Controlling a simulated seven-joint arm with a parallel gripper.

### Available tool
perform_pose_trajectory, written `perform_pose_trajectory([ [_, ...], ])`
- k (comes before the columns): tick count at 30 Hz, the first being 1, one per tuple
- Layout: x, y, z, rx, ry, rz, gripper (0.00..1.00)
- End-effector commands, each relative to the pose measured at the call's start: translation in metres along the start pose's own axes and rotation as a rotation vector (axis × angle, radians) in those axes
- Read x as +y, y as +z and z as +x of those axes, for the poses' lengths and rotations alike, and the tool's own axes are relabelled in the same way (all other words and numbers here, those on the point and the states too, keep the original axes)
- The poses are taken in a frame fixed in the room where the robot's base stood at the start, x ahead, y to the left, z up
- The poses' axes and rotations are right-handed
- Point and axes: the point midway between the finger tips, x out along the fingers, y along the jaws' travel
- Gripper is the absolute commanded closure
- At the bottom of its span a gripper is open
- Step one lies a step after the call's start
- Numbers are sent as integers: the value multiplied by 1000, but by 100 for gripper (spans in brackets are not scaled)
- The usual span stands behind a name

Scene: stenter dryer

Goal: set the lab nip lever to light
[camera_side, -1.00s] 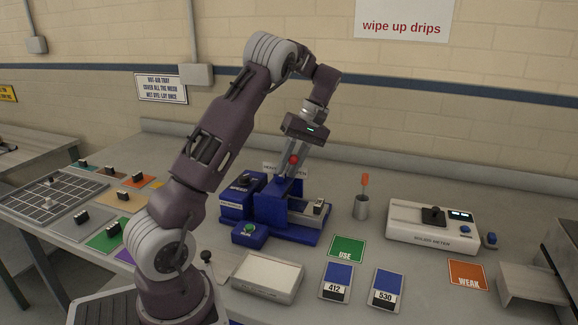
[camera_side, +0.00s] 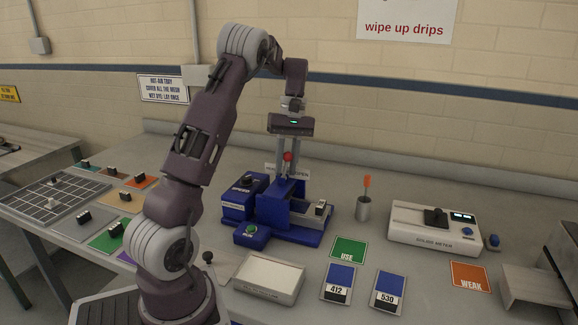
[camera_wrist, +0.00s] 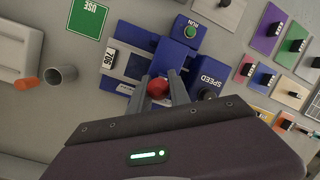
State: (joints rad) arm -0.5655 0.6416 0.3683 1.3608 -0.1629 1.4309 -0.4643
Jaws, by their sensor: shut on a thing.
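The lab nip lever's red ball knob (camera_side: 288,156) stands above the blue nip unit (camera_side: 270,207). My gripper (camera_side: 288,162) is over the unit, pointing down, with its fingers shut on the red knob. In the wrist view the red knob (camera_wrist: 158,88) sits between the two fingers (camera_wrist: 167,84). The lever looks close to upright. A white label plate (camera_side: 303,174) stands behind it; "OPEN" reads faintly at its right end, and its middle is hidden by the lever and fingers.
A blue SPEED box (camera_side: 240,200) stands close left of the nip unit, with a green RUN button (camera_side: 251,230) in front. A metal cup with an orange-handled tool (camera_side: 364,207) is to the right. A white meter (camera_side: 433,230) stands farther right.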

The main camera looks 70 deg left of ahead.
Motion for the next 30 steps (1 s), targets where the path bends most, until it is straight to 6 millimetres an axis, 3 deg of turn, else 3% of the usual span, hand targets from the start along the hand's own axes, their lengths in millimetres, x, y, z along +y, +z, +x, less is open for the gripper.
perform_pose_trajectory([
  [12,-6,-4,-2,-100,149,46,100],
  [28,-7,-5,-2,-114,167,53,100],
  [29,-7,-5,-2,-113,167,53,72],
  [30,-7,-5,-2,-114,167,53,72],
])
